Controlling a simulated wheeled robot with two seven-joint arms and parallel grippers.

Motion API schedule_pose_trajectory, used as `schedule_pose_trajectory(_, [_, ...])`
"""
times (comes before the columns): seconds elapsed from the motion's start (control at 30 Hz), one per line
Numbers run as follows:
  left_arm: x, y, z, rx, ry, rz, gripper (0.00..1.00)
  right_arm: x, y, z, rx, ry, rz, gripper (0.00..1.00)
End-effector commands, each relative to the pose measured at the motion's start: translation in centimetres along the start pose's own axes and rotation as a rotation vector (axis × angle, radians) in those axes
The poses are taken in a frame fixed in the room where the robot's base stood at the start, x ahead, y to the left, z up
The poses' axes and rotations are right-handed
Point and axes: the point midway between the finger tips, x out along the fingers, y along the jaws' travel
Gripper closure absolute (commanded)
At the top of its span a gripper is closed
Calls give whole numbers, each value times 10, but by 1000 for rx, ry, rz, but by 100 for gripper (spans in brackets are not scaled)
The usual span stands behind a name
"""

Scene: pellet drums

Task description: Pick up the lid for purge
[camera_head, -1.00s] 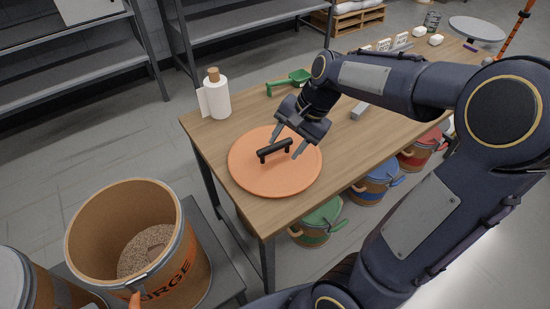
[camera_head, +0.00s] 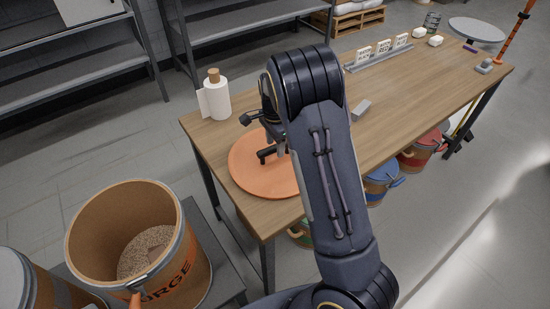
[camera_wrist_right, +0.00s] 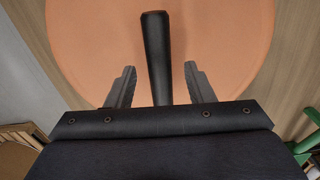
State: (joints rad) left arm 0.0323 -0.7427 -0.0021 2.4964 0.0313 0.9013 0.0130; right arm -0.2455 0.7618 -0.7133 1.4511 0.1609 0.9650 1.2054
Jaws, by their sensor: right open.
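The orange round lid (camera_head: 250,180) lies flat on the wooden table and has a black bar handle (camera_head: 267,155). My right arm covers its right part in the head view. My right gripper (camera_head: 272,135) is at the handle, partly hidden by the arm. In the right wrist view the lid (camera_wrist_right: 95,40) fills the middle and my right gripper (camera_wrist_right: 160,68) is open, one finger on each side of the handle (camera_wrist_right: 156,40), with gaps between. The open drum marked "URGE" (camera_head: 190,262), its first letter unclear, holds pellets at lower left. My left gripper is not in view.
A paper towel roll (camera_head: 216,100) stands at the table's far left corner. A grey block (camera_head: 361,109) lies right of my arm. Blue (camera_head: 380,180) and red (camera_head: 424,150) lidded buckets are beneath the table. A green item (camera_wrist_right: 305,150) shows at the wrist view's edge.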

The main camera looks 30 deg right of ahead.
Motion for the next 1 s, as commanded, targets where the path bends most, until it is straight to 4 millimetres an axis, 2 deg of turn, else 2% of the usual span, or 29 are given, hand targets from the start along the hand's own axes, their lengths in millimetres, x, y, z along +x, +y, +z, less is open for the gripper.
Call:
schedule_pose_trajectory(0.13, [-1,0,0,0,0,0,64,17,1,0,0,-1,2,52])
schedule_pose_trajectory(0.4, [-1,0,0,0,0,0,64,20,0,0,-1,-1,-1,52])
schedule_pose_trajectory(0.77, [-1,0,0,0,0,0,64,20,0,0,-1,-1,-1,98])
schedule_pose_trajectory(0.8, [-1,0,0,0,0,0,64,20,0,0,-1,-1,-1,100])
schedule_pose_trajectory(1.0, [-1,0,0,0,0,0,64,19,0,0,-1,-1,-2,100])
